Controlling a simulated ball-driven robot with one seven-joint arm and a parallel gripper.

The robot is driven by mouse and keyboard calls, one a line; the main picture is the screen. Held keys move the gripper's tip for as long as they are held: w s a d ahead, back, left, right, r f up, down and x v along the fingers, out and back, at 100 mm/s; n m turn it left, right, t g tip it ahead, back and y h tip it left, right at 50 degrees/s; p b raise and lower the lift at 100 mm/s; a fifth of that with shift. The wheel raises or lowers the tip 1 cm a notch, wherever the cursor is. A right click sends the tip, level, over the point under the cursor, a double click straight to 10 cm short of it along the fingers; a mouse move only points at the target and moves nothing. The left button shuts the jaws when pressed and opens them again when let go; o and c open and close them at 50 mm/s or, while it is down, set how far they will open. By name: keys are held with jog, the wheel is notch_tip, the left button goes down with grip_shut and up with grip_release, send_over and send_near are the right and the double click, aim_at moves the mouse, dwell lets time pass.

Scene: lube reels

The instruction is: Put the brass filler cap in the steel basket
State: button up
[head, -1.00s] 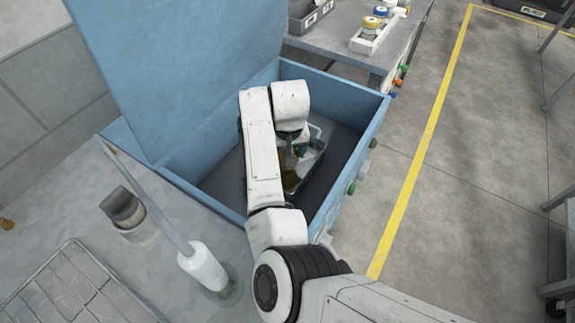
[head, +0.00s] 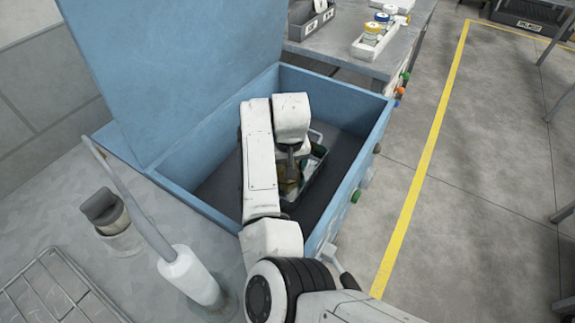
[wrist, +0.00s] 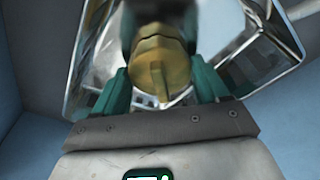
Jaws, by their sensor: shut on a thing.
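The brass filler cap (wrist: 160,68) sits between the teal fingers of my gripper (wrist: 158,85) in the wrist view, and the gripper is shut on it. In the head view my gripper (head: 291,180) reaches down inside the blue chest, partly hidden by my arm. The steel basket (wrist: 268,62) has shiny walls on both sides of the cap in the wrist view. In the head view the basket (head: 318,168) stands on the chest floor, partly hidden by my arm. I cannot tell whether the cap touches the basket.
The blue chest (head: 345,98) has its lid (head: 165,70) raised at the left, and its walls surround my gripper. Bare floor lies right.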

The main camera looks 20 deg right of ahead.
jog(key=o, duration=1.3)
jog(key=shift+f, duration=0.1)
jog(key=r, duration=0.4)
jog(key=s+r, duration=0.1)
jog(key=r, duration=0.7)
jog(key=shift+s+a+r, duration=0.1)
jog(key=shift+s+a, duration=0.05)
jog(key=shift+s, duration=0.25)
